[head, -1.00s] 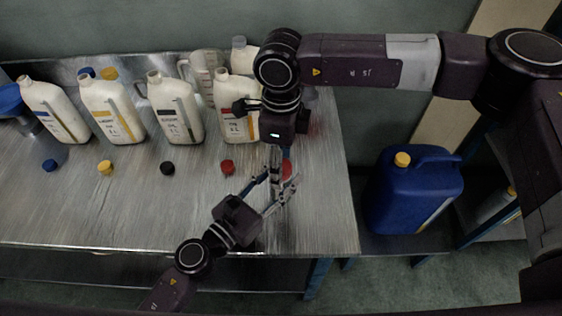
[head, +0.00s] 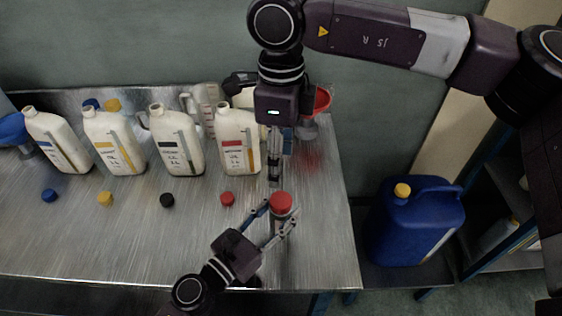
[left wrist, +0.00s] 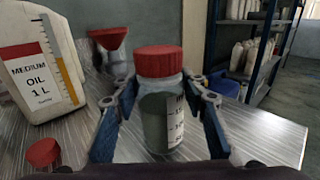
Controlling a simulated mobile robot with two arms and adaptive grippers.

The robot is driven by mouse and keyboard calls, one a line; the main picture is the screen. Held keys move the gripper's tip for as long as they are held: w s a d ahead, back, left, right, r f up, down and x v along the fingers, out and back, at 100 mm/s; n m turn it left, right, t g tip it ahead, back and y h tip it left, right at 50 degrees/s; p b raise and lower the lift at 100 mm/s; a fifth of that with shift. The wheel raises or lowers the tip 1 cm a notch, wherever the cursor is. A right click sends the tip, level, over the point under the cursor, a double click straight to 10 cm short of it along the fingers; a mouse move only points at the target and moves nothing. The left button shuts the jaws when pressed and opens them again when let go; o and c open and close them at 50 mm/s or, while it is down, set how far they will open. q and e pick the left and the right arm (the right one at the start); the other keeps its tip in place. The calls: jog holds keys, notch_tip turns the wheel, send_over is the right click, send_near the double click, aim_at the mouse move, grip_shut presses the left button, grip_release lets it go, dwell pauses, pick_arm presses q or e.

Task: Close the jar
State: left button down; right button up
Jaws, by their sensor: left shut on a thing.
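In the head view the red lid (head: 281,203) shows from above. My left gripper (head: 277,222) is shut around the jar's sides, and its fingers also show on both sides of the jar in the left wrist view (left wrist: 160,110). My right gripper (head: 275,180) points down, just above and behind the lid in the head view, apart from it. I see its fingers edge-on, so their opening is unclear.
Several oil bottles (head: 238,142) stand in a row on the metal table (head: 130,235), with loose caps (head: 227,198) in front. A red funnel (head: 322,100) stands behind my right gripper. A blue canister (head: 410,225) is right of the table.

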pick_arm(q)
jog(key=c, duration=1.1)
grip_release()
jog(key=v, duration=1.2)
jog(key=shift+f, duration=0.1)
